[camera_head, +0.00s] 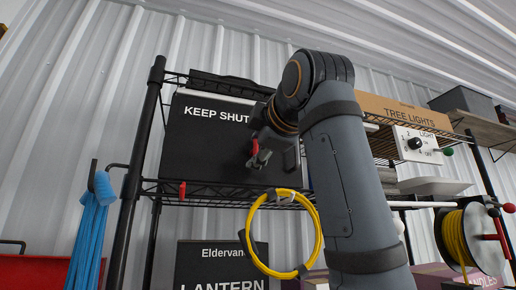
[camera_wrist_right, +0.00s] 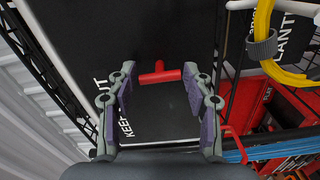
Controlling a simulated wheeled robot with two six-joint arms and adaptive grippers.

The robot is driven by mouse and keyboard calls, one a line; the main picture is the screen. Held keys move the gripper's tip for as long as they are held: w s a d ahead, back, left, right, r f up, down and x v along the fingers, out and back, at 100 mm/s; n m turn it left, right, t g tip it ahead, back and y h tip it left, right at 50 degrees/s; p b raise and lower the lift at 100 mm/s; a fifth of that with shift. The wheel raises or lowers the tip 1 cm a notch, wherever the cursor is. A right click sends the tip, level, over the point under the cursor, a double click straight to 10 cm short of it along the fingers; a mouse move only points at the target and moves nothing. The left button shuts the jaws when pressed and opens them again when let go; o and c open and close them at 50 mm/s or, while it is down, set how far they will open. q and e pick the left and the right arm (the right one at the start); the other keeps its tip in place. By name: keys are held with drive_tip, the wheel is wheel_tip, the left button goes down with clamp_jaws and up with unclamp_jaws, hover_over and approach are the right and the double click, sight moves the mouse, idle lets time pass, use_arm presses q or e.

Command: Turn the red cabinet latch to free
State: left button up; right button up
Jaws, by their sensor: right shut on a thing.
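The dark cabinet (camera_head: 215,150) stands on the wire shelf, its front marked KEEP SHUT. Its red latch (camera_head: 255,147) is on the right part of the front, partly hidden by my right gripper (camera_head: 260,157). In the right wrist view the latch (camera_wrist_right: 158,76) is a red bar with a short stub, lying between the two fingertips of the right gripper (camera_wrist_right: 159,70). The cabinet door (camera_wrist_right: 160,112) looks closed. My left gripper is not in view.
A yellow hose loop (camera_head: 262,262) hangs just below the gripper. A blue rope (camera_head: 88,235) hangs at left by a black shelf post (camera_head: 140,150). A TREE LIGHTS box (camera_head: 405,113), a LIGHT switch box (camera_head: 420,145) and a yellow reel (camera_head: 470,240) are at right.

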drive_tip(key=o, duration=1)
drive_tip(key=shift+s, duration=0.15)
drive_tip(key=v, duration=1.1)
drive_tip(key=shift+s, duration=0.35)
drive_tip(key=shift+d, duration=0.15)
